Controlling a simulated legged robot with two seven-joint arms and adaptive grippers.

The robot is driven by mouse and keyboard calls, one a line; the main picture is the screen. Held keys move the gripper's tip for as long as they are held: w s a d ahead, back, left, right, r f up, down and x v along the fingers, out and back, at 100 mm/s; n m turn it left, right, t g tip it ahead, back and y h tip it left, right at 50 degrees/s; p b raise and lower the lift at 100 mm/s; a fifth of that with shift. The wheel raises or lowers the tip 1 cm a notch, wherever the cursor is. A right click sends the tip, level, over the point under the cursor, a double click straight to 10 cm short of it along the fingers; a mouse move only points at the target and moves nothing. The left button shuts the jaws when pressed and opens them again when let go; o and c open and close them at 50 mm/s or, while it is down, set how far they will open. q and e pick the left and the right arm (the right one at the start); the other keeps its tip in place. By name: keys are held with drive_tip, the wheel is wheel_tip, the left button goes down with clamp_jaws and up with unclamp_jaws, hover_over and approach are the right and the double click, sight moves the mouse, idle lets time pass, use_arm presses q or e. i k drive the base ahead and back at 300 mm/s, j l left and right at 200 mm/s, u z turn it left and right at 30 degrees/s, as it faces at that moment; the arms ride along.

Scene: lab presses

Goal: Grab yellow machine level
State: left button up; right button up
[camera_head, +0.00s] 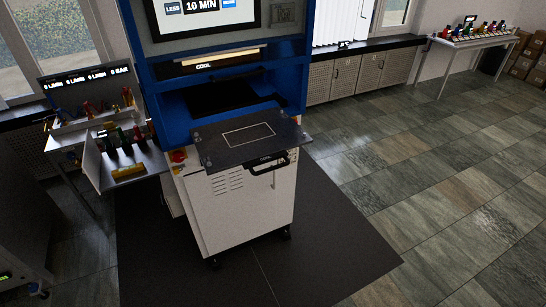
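A yellow bar-shaped object (128,173), which looks like the yellow level, lies near the front edge of a small grey bench (152,167) at the left, beside the blue machine. It is small in the picture, and its details cannot be made out. Several red, green and dark items stand just behind it on the bench. Neither of my grippers shows in the head view.
A blue press (290,80) with a lit screen stands at centre. Its dark plate (215,153) juts forward over a white wheeled cabinet (240,205). A dark mat (330,265) lies underneath. Tiled floor (450,180) is open at right; a dark machine (20,235) stands lower left.

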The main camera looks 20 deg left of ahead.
sight(116, 173)
drive_tip(key=u, duration=2)
